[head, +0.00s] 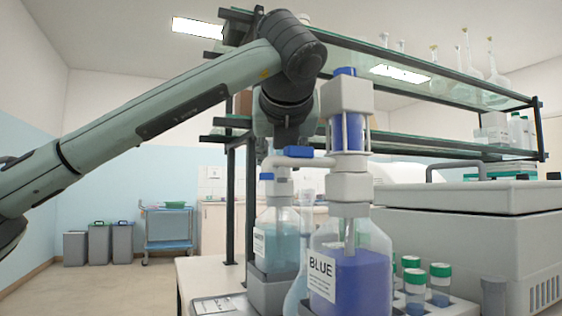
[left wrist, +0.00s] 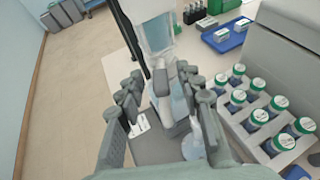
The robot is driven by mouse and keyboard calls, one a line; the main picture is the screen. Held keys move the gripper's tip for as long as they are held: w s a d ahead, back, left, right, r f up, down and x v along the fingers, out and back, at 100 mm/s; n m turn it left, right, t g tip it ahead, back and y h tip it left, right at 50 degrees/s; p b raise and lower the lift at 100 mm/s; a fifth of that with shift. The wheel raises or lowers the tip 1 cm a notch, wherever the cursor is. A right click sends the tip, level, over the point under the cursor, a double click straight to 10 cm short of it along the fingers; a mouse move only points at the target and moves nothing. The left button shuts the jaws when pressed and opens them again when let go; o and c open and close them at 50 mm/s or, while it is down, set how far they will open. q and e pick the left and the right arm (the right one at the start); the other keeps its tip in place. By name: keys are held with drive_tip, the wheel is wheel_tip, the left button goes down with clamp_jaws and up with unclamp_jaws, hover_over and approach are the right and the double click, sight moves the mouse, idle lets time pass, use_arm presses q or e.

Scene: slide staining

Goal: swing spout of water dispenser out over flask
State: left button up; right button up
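The water dispenser bottle (head: 275,240), with pale blue liquid and a white label, stands on a grey base behind the BLUE bottle. White spout parts (head: 290,162) with blue pieces show at its top; I cannot tell which belong to which dispenser. The clear flask (head: 297,292) stands between the two bottles, partly hidden; its bulb shows in the left wrist view (left wrist: 193,146). My left gripper (head: 288,138) is over the water dispenser's top. In the left wrist view its fingers (left wrist: 163,88) are apart, on either side of the grey dispenser head (left wrist: 166,78); contact is unclear.
The BLUE bottle (head: 350,275) with its tall dispenser stands close on the right. A rack of green-capped jars (left wrist: 262,120) and a large grey machine (head: 470,235) are farther right. Glass shelves (head: 400,70) on dark posts rise behind. Open floor (left wrist: 75,110) lies left of the table.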

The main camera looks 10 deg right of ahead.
use_arm(q)
drive_tip(key=v, duration=1.1)
